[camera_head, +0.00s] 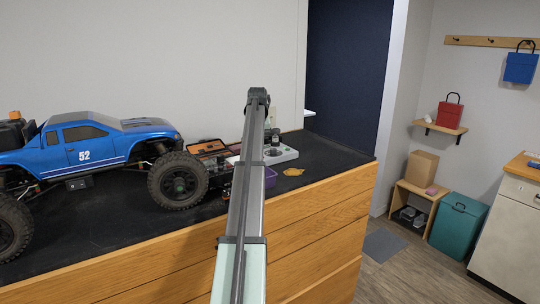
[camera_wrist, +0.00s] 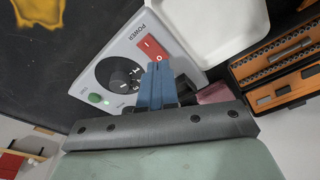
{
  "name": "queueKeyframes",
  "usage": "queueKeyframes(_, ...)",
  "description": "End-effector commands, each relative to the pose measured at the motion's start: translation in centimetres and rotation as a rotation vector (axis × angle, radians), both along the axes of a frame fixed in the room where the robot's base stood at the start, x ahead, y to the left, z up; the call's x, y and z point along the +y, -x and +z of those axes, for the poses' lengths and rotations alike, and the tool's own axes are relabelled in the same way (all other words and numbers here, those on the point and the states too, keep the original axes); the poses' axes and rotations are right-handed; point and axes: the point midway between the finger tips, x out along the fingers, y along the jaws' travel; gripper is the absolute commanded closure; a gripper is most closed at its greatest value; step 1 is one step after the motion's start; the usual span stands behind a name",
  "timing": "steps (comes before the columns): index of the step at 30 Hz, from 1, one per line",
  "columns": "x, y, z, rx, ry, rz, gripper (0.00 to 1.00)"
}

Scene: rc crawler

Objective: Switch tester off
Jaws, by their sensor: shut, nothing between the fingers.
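The tester is a light grey box (camera_wrist: 127,42) in the wrist view, marked POWER. It has a red rocker switch (camera_wrist: 150,46) with I and O marks, a black round knob (camera_wrist: 122,82) and a bright green light (camera_wrist: 95,98). My gripper (camera_wrist: 158,69) is shut, its blue fingers together and empty. The fingertips lie over or right beside the O end of the switch; I cannot tell whether they touch it. In the head view the tester (camera_head: 287,154) sits on the black worktop, partly behind my arm. My fingertips are not clear there.
A blue RC truck (camera_head: 95,143) stands left on the worktop (camera_head: 120,220). An orange-and-black tool case (camera_wrist: 275,62) and a white tray (camera_wrist: 215,25) lie close to the tester. A yellow piece (camera_head: 293,172) lies in front. A purple bin (camera_head: 270,176) is partly behind my arm.

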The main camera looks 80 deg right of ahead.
Motion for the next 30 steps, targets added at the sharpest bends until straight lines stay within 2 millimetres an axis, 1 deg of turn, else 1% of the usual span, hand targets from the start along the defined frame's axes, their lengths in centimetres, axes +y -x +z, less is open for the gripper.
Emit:
queueKeyframes(16, 0.01, 0.00, -0.02, 0.000, 0.000, 0.000, 1.00)
queueKeyframes(30, 0.00, 0.00, -0.52, 0.000, 0.000, 0.000, 1.00)
